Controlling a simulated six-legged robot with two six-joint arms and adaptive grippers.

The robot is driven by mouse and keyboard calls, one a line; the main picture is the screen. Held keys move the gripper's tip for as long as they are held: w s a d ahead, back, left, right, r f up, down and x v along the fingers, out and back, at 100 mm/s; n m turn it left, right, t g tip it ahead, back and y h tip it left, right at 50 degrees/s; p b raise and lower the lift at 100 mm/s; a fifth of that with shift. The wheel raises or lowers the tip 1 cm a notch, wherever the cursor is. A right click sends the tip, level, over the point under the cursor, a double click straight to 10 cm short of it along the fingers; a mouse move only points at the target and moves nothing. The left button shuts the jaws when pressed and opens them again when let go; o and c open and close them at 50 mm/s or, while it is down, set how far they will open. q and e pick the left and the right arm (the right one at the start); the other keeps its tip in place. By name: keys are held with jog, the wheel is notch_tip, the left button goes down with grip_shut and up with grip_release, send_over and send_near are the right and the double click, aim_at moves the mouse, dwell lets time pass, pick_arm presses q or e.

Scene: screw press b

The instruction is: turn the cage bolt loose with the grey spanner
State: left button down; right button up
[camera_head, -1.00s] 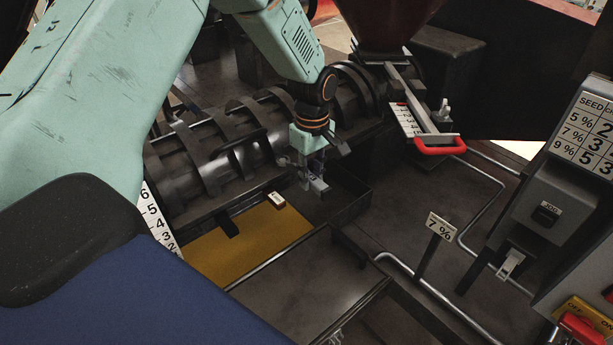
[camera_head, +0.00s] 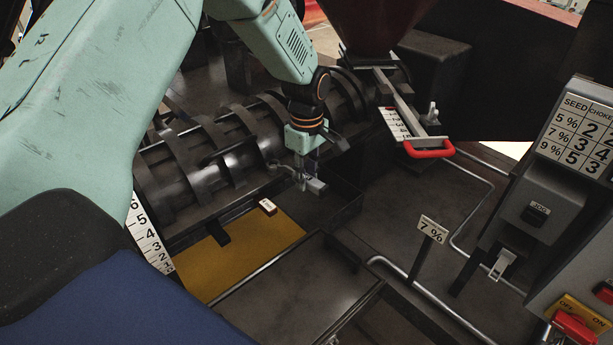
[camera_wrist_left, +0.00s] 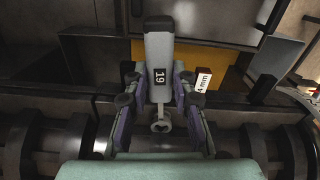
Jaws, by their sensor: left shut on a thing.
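My left gripper (camera_head: 308,172) is shut on the grey spanner, in front of the ribbed cage barrel (camera_head: 205,160). In the left wrist view the spanner (camera_wrist_left: 159,45) lies between the fingers of the left gripper (camera_wrist_left: 158,88). Its broad handle, marked 19, points away, and a small ring-shaped end shows nearer the camera. My right gripper is not in view.
A yellow-floored tray (camera_head: 235,262) with a small white tag (camera_head: 267,206) lies below the barrel. A red handle (camera_head: 428,150) is right of the gripper. A 7 % sign (camera_head: 433,229) and a control box (camera_head: 540,205) stand further right. Dark tray walls (camera_head: 345,212) are close to the gripper.

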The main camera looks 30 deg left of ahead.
pick_arm(q)
jog(key=shift+r, duration=0.35)
jog(key=shift+r, duration=2.25)
jog(key=shift+s+f, duration=0.1)
